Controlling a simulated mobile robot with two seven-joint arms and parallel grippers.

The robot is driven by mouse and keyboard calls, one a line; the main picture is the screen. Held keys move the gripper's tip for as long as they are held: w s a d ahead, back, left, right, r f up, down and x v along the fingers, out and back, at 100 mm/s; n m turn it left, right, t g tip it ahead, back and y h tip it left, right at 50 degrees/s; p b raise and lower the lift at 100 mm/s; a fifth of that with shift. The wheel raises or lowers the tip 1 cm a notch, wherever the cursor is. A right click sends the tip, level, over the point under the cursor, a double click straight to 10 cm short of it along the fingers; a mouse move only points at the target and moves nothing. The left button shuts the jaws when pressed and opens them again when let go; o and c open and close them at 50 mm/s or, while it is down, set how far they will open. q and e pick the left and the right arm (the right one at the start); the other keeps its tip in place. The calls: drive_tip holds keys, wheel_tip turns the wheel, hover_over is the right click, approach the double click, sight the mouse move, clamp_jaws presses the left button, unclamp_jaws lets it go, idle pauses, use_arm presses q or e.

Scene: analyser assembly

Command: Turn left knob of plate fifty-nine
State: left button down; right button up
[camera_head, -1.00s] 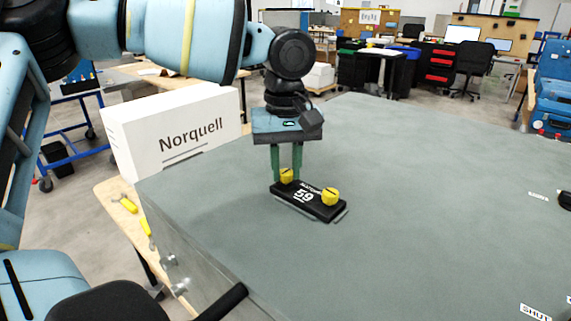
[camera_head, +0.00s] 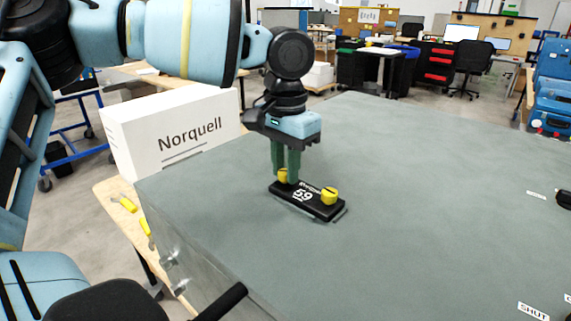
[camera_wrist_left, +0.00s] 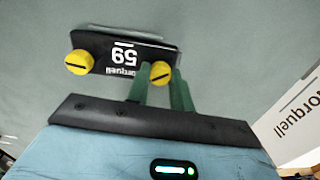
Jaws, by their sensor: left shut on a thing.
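Plate fifty-nine (camera_head: 310,203) is a black plate with a white "59", lying on the grey table top; it also shows in the left wrist view (camera_wrist_left: 111,55). Its left knob (camera_head: 282,176) is yellow and sits between the green fingers of my left gripper (camera_head: 287,178). In the left wrist view this knob (camera_wrist_left: 161,73) shows between the fingertips, and my left gripper (camera_wrist_left: 160,85) is shut on it. The right knob (camera_head: 329,196) is yellow and free, with a dark slot line; it also shows in the left wrist view (camera_wrist_left: 79,63). My right gripper is not seen.
A white box marked "Norquell" (camera_head: 175,135) stands at the table's left edge. The grey table top (camera_head: 420,200) is clear right of the plate, apart from small labels (camera_head: 534,312) and a dark item (camera_head: 564,199) at the right edge.

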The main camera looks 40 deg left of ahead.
use_arm(q)
drive_tip(key=m, duration=0.5)
drive_tip(key=shift+r+m, duration=0.15)
drive_tip(key=shift+m, duration=0.15)
drive_tip(key=m, duration=0.9)
drive_tip(key=shift+m, duration=0.4)
drive_tip(key=m, duration=0.2)
drive_tip(key=shift+m, duration=0.4)
drive_tip(key=m, duration=0.2)
drive_tip(key=shift+m, duration=0.3)
drive_tip(key=m, duration=0.4)
drive_tip(key=shift+m, duration=0.3)
drive_tip(key=m, duration=0.3)
drive_tip(key=shift+m, duration=1.2)
drive_tip(key=m, duration=0.3)
drive_tip(key=shift+m, duration=0.3)
drive_tip(key=m, duration=0.2)
drive_tip(key=shift+m, duration=0.4)
drive_tip(key=shift+a+m, duration=0.1)
drive_tip(key=shift+m, duration=1.4)
drive_tip(key=shift+m+b, duration=0.3)
drive_tip(key=shift+m, duration=0.1)
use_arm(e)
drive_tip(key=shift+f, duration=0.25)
